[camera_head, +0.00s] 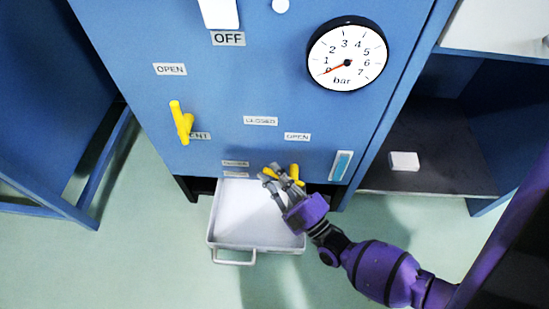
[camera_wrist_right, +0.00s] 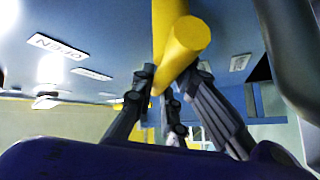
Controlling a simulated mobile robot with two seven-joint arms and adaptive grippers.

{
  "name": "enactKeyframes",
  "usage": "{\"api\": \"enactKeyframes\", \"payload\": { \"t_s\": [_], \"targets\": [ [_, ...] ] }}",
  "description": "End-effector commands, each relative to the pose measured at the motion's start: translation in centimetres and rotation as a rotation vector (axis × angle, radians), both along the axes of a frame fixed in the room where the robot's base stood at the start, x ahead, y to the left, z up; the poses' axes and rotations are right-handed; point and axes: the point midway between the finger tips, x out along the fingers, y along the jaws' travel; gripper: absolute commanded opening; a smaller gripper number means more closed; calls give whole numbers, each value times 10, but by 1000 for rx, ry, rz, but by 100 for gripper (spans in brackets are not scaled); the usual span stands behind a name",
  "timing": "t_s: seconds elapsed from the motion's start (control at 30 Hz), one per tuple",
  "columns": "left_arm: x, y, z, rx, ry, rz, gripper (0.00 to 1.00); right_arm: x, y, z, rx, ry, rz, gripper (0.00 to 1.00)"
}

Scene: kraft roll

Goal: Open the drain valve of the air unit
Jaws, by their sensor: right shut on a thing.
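The air unit (camera_head: 220,90) is a blue cabinet. Low on its front is a yellow valve handle (camera_head: 294,172), partly hidden by my right gripper (camera_head: 277,178). A CLOSED label (camera_head: 261,121) is above it and an OPEN label (camera_head: 297,136) is above and to its right. The right gripper is shut on this yellow handle. In the right wrist view, the handle (camera_wrist_right: 187,38) passes between the fingers, its round end facing the camera. The handle's exact angle is hard to tell in the head view. My left gripper is not in view.
Another yellow handle (camera_head: 181,122) is upper left, slightly tilted, under an OPEN label (camera_head: 170,69). The gauge (camera_head: 347,53) needle points near 0. A white tray (camera_head: 233,247) lies below the unit. A shelf with a white block (camera_head: 404,161) is at right.

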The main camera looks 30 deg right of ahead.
Motion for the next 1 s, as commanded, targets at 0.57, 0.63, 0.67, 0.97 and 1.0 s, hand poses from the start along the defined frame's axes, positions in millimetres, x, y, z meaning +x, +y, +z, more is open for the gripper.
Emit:
{"api": "enactKeyframes", "payload": {
  "t_s": [0.57,0.63,0.67,0.97,1.0],
  "targets": [
    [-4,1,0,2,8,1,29,-1,0,-1,2,1,-1,32],
    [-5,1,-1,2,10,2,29,0,0,-1,2,1,0,32],
    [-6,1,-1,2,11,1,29,0,0,-1,2,0,-1,32],
    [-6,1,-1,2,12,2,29,-13,-3,-5,1,3,-2,32],
    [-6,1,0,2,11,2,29,-20,-4,-7,0,4,-2,32]
  ]
}}
